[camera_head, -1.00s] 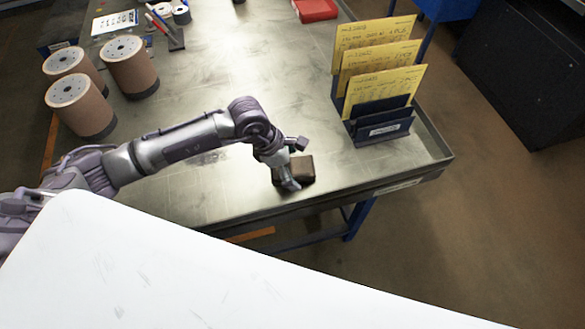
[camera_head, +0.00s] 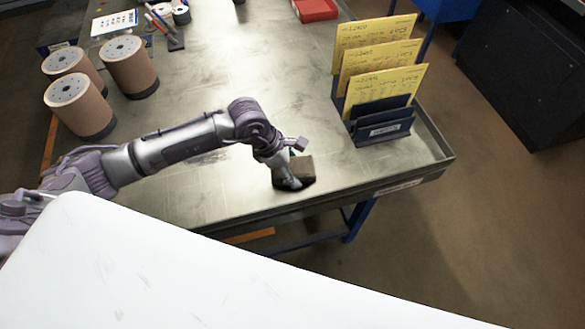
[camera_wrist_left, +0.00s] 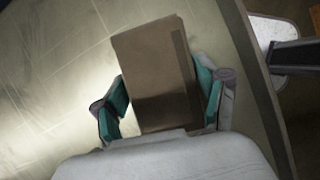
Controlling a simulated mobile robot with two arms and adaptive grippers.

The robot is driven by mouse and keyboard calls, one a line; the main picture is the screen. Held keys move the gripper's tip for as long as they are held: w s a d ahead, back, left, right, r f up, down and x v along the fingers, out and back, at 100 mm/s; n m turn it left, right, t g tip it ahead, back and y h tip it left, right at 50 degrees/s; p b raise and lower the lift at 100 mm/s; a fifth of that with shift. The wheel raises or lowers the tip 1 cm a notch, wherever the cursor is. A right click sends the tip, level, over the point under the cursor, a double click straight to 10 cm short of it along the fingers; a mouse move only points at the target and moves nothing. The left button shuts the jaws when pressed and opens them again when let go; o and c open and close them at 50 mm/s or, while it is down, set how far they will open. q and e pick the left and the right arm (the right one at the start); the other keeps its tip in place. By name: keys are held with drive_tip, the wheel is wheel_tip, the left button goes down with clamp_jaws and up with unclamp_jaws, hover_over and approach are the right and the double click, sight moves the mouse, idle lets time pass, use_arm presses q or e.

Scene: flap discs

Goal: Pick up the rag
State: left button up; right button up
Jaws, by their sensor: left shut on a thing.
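The rag is a brown, folded, block-like bundle (camera_head: 305,166) near the front edge of the metal table. In the left wrist view the rag (camera_wrist_left: 152,62) lies between the two teal-padded fingers of my left gripper (camera_wrist_left: 164,95). In the head view my left gripper (camera_head: 290,178) reaches down onto the rag from above and partly covers it. The gripper is shut on the rag. I cannot tell whether the rag's underside is clear of the table. My right gripper is not in view.
A dark rack (camera_head: 380,127) with yellow cards stands to the right of the rag. Several brown cylinders (camera_head: 130,68) stand at the left. A red tray (camera_head: 315,9) lies at the back. The raised table rim (camera_head: 345,190) runs close in front. The table's middle is clear.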

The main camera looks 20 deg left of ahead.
sight(305, 167)
use_arm(q)
drive_tip(key=shift+c, duration=0.5)
drive_tip(key=shift+r+p, duration=0.4)
drive_tip(key=r+b, duration=0.1)
drive_tip(key=r, duration=0.1)
drive_tip(key=d+r+b, duration=0.1)
drive_tip(key=r, duration=0.1)
drive_tip(key=shift+d, duration=0.1)
drive_tip(key=w+d+r+b, duration=0.1)
drive_tip(key=d+r+b, duration=0.2)
drive_tip(key=d+r, duration=0.3)
drive_tip(key=shift+w+d+r, duration=0.25)
drive_tip(key=shift+d+r, duration=0.1)
drive_tip(key=shift+d, duration=1.85)
